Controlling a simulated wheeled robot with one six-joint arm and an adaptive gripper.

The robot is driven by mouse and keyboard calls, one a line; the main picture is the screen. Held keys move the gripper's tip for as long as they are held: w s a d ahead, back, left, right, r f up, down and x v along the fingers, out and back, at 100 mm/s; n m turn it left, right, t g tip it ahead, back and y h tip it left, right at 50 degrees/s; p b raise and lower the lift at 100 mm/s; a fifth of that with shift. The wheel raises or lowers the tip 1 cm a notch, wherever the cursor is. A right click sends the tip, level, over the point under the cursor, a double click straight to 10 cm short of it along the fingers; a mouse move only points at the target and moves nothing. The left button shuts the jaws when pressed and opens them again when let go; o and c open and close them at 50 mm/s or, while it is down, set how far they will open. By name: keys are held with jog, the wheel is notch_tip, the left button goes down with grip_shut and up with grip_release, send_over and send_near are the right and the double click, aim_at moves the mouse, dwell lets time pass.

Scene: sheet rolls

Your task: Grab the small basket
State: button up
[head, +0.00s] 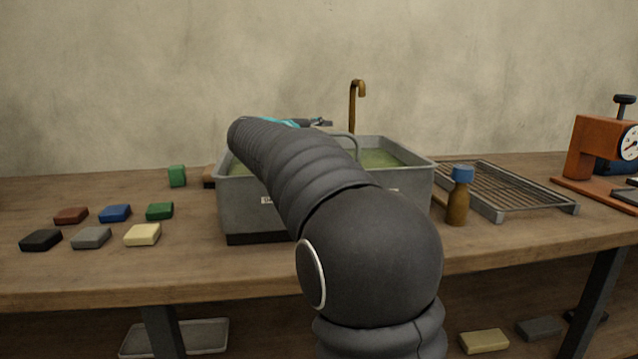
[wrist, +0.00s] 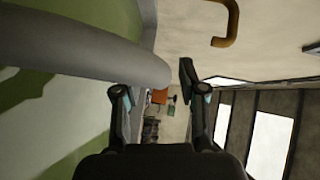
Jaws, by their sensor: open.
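I cannot clearly make out a small basket. My arm hides the basin's middle and whatever lies there. My gripper (head: 320,123) shows small beyond my arm, near the arch and above the basin. In the wrist view my gripper (wrist: 157,92) is open, with nothing seen between its fingers. A thick grey bar (wrist: 85,50) runs close by at upper left, its end near the fingers; I cannot tell whether they touch.
A copper tap (head: 352,105) stands behind the basin and shows in the wrist view (wrist: 232,25). A brown bottle (head: 458,205) and wire rack (head: 510,187) stand right, with an orange gauge device (head: 592,150) beyond. Several coloured blocks (head: 115,213) lie left.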

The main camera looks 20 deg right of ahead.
grip_shut()
jog(key=shift+r, duration=0.1)
dwell(0.3)
